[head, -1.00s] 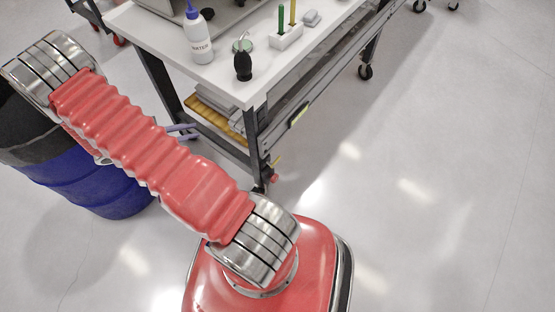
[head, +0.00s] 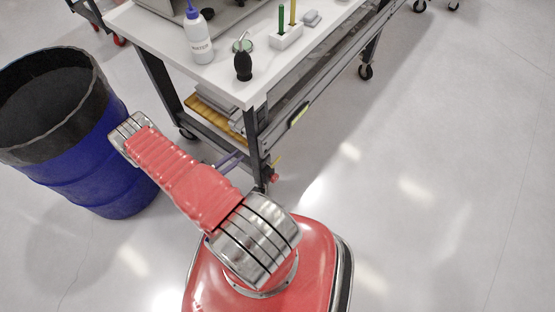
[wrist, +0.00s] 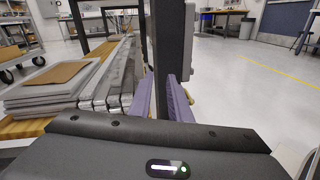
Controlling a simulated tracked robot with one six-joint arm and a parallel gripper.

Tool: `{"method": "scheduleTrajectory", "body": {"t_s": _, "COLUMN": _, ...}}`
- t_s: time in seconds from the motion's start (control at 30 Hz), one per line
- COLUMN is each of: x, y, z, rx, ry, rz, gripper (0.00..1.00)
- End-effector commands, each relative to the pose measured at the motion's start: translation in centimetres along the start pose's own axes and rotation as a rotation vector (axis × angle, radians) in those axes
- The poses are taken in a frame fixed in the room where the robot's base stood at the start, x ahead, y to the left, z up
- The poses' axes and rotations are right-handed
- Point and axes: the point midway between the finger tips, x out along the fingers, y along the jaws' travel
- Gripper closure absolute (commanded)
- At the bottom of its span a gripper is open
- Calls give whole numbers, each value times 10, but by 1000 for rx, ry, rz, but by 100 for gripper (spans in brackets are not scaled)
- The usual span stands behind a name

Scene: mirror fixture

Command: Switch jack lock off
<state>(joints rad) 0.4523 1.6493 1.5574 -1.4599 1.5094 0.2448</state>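No part is clearly recognisable as the jack lock. The workbench's dark corner leg (head: 254,150) carries a small red part (head: 274,178) near its foot and a yellow part (head: 277,160) above it. In the wrist view, the dark leg (wrist: 172,40) stands straight ahead, with a pale narrow fitting (wrist: 189,42) on its right side. My gripper (wrist: 170,78) has two purple fingers, a small gap apart, pointing at the leg. They look open and empty; contact with the leg cannot be told. In the head view, the fingers (head: 232,160) show partly, just left of the leg.
A blue barrel (head: 105,185) with a dark rim stands at the left. The lower shelf holds grey bars (wrist: 115,75) and stacked panels (wrist: 45,90). Floor at the right is clear.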

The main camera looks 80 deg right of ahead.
Motion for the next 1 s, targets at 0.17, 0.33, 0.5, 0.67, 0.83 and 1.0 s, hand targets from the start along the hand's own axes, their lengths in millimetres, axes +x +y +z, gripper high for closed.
{"method": "scheduleTrajectory", "body": {"t_s": 0.17, "x": 17, "y": -39, "z": -36, "rx": -70, "ry": -23, "rz": 54, "gripper": 83}}
{"method": "scheduleTrajectory", "body": {"t_s": 0.33, "x": 29, "y": -77, "z": -67, "rx": -132, "ry": -35, "rz": 109, "gripper": 83}}
{"method": "scheduleTrajectory", "body": {"t_s": 0.5, "x": 36, "y": -106, "z": -87, "rx": -172, "ry": -39, "rz": 149, "gripper": 83}}
{"method": "scheduleTrajectory", "body": {"t_s": 0.67, "x": 38, "y": -115, "z": -93, "rx": -184, "ry": -40, "rz": 163, "gripper": 83}}
{"method": "scheduleTrajectory", "body": {"t_s": 0.83, "x": 38, "y": -115, "z": -93, "rx": -184, "ry": -40, "rz": 164, "gripper": 83}}
{"method": "scheduleTrajectory", "body": {"t_s": 1.0, "x": 38, "y": -114, "z": -93, "rx": -184, "ry": -40, "rz": 163, "gripper": 83}}
